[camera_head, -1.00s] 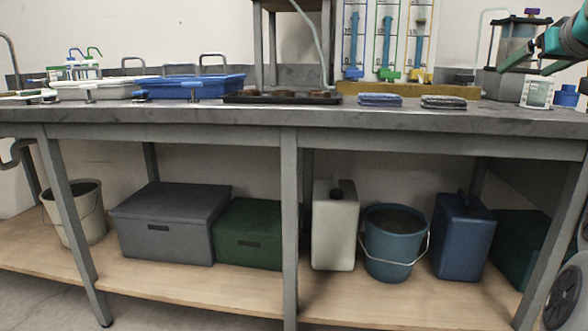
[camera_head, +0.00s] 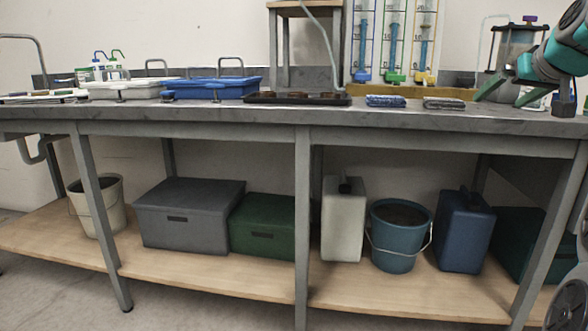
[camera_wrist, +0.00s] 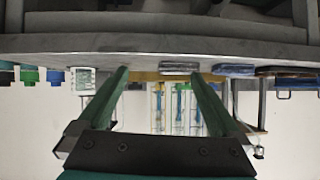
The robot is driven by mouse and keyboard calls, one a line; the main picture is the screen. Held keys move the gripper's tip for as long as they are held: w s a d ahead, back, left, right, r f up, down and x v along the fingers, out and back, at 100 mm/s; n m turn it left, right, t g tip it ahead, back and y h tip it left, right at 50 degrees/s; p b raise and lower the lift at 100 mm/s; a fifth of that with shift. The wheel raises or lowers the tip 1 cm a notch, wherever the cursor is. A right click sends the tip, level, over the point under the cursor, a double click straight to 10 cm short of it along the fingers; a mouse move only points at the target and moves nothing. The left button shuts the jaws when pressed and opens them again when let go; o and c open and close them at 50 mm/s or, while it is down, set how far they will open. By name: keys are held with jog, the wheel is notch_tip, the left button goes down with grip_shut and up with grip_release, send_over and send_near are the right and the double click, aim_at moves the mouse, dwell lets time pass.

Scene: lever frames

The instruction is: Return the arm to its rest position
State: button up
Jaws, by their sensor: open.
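My gripper (camera_head: 508,88) shows at the upper right of the head view, in front of the right end of the bench (camera_head: 340,117). Its green fingers are apart. In the wrist view my gripper (camera_wrist: 165,95) has two green fingers spread wide with nothing between them. That view is upside down, with the bench edge (camera_wrist: 150,44) across the top and the column rack beyond the fingers.
Boxes, a bucket (camera_head: 400,235) and canisters sit on the lower shelf.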

jog(key=s+a+f+n+g+y+p, duration=0.1)
jog(key=s+a+f+g+y+p, duration=0.3)
jog(key=a+f, duration=0.6)
jog(key=s+a+f+g+h+p, duration=0.1)
jog(key=s+a+f+g, duration=0.3)
jog(key=a+f, duration=0.7)
jog(key=s+a+f+g+p, duration=0.1)
jog(key=s+a+f, duration=0.2)
jog(key=s, duration=0.6)
jog(key=s+a+f+n+g+p, duration=0.1)
jog(key=s+a+f+g, duration=0.1)
jog(key=s+f, duration=0.4)
jog(key=s+a+f+g+h+p, duration=0.1)
jog(key=s+a+f, duration=0.3)
jog(key=s, duration=0.9)
jog(key=shift+s+a+f+n+g+p, duration=0.25)
jog(key=shift+s+f+n+g+p, duration=0.15)
jog(key=shift+g+p, duration=0.25)
